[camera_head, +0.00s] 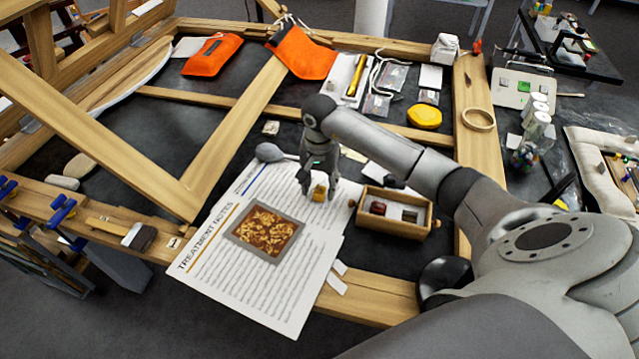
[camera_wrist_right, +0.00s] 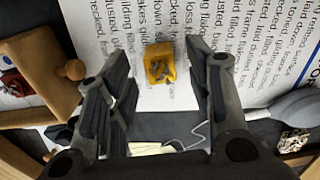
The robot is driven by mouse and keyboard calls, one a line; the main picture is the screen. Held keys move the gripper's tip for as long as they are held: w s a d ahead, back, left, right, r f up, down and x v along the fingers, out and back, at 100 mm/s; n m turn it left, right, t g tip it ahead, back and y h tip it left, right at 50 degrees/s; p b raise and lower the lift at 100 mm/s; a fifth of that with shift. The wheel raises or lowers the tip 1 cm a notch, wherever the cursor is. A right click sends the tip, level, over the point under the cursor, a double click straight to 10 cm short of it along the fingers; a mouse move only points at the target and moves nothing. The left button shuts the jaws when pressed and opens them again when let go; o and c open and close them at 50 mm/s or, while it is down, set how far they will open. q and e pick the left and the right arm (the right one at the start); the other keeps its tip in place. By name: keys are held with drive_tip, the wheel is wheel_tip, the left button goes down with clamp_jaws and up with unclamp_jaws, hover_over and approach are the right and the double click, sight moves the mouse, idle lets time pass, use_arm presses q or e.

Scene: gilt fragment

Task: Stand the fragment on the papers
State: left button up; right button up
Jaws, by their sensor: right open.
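The fragment (camera_head: 319,193), a small gilt yellow-orange block, rests on the papers (camera_head: 262,309), printed sheets headed "Treatment Notes", near their upper right. In the right wrist view the fragment (camera_wrist_right: 160,62) shows a gold face with a greyish patch; I cannot tell which side it stands on. My right gripper (camera_head: 318,182) is open, pointing down at the fragment. In the wrist view its two fingers are left and right of the fragment, with clear gaps on both sides. The fragment is not gripped. My left gripper is not in view.
A flat brown-gold picture panel (camera_head: 265,231) lies on the papers. A small wooden drawer box (camera_head: 393,225) with a knob stands right of the gripper. A grey spoon (camera_head: 272,153) lies at the papers' top edge. Wooden frame bars (camera_head: 234,138) surround the dark table surface.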

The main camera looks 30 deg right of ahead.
sight(319, 188)
wheel_tip(319, 188, up, 12)
drive_tip(key=b, duration=0.3)
drive_tip(key=shift+b, duration=0.3)
